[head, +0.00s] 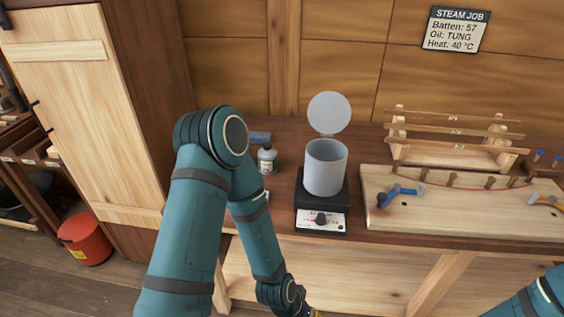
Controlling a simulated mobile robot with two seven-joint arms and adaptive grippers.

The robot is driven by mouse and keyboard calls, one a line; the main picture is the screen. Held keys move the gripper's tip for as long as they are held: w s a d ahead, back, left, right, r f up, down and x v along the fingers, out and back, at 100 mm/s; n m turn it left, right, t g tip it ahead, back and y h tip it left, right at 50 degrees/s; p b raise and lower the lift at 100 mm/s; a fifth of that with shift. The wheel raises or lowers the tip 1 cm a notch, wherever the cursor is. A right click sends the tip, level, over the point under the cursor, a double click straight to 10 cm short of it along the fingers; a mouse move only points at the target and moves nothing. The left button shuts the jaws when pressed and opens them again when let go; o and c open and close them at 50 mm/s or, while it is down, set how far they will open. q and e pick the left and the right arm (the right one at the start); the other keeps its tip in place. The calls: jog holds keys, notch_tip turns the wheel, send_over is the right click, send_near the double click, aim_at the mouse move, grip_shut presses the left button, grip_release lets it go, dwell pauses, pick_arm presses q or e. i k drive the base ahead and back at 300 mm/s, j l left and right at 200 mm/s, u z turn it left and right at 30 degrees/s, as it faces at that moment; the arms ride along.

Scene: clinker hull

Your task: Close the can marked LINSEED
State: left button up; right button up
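I cannot read LINSEED on anything in view. A small pale container (267,160) with a dark cap and a label too small to read stands on the bench behind my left arm. A pale item shows partly beside my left forearm; the arm hides the rest. A grey cylindrical pot (325,168) with no readable marking stands on a black hot plate, its round lid (329,112) raised upright at the back. My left arm bends down past the bench front, and its gripper is beyond the bottom edge. Only a piece of my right arm shows at the lower right; its gripper is out of view.
The hot plate (321,221) has a dial in front. To its right lies a wooden board (460,222) with pegs, a red line and blue and orange clamps. A wooden rack (455,145) stands behind. A wall sign (456,30) reads "Oil: TUNG". A red bucket (86,238) is on the floor.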

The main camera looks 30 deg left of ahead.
aim_at(267, 160)
jog(key=u, duration=1.35)
